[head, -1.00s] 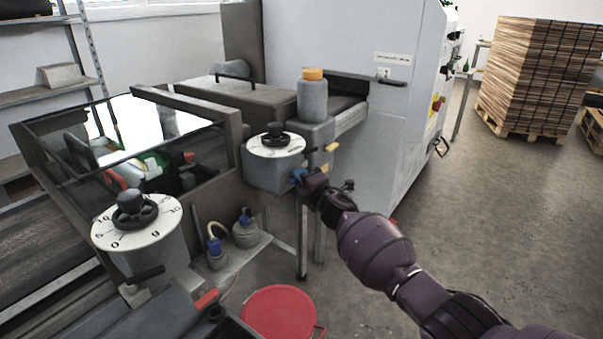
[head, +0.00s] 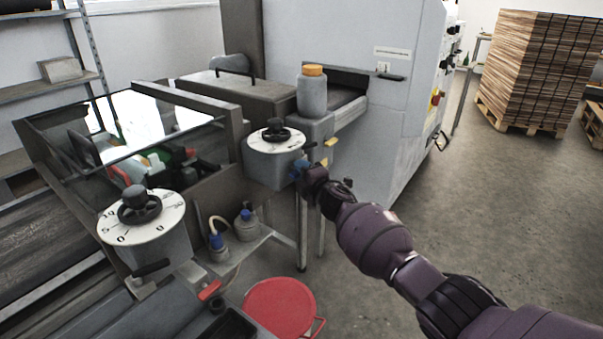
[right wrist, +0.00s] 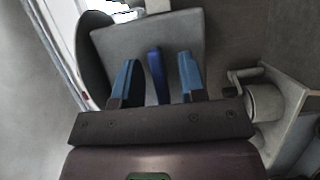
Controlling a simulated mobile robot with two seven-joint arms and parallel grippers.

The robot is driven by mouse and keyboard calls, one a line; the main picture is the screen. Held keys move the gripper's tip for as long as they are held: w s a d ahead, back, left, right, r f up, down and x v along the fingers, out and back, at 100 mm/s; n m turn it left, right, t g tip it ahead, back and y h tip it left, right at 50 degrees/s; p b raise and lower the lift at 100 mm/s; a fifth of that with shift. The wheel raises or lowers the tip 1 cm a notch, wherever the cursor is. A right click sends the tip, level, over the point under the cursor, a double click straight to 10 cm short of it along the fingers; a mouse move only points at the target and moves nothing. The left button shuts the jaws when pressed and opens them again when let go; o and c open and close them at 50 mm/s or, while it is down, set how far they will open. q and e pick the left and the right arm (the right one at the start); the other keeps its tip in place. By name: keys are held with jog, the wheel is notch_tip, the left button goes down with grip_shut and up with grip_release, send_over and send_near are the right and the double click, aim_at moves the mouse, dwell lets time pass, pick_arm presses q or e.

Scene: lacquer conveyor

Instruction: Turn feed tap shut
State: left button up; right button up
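A dark blue upright lever (right wrist: 156,76), which looks like the feed tap's handle, stands in front of a grey housing in the right wrist view. My right gripper (right wrist: 158,64) is open, with one blue finger on each side of the lever and a visible gap to each. In the head view my right gripper (head: 299,169) is at the right side of the grey box (head: 268,172) with the dial, and hides most of the lever there. A yellow lever (head: 331,142) sits just above and to the right. My left gripper is not in view.
A grey bottle (head: 312,95) with an orange lid stands above the gripper. A second dial (head: 165,222) is at the left. Blue-capped containers (head: 247,226) stand on a low shelf. A red bucket (head: 280,308) is on the floor.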

jog(key=shift+s+r, duration=0.1)
jog(key=p+v, duration=0.4)
jog(key=v, duration=0.6)
jog(key=shift+s+d+p, duration=0.25)
jog(key=shift+p, duration=0.05)
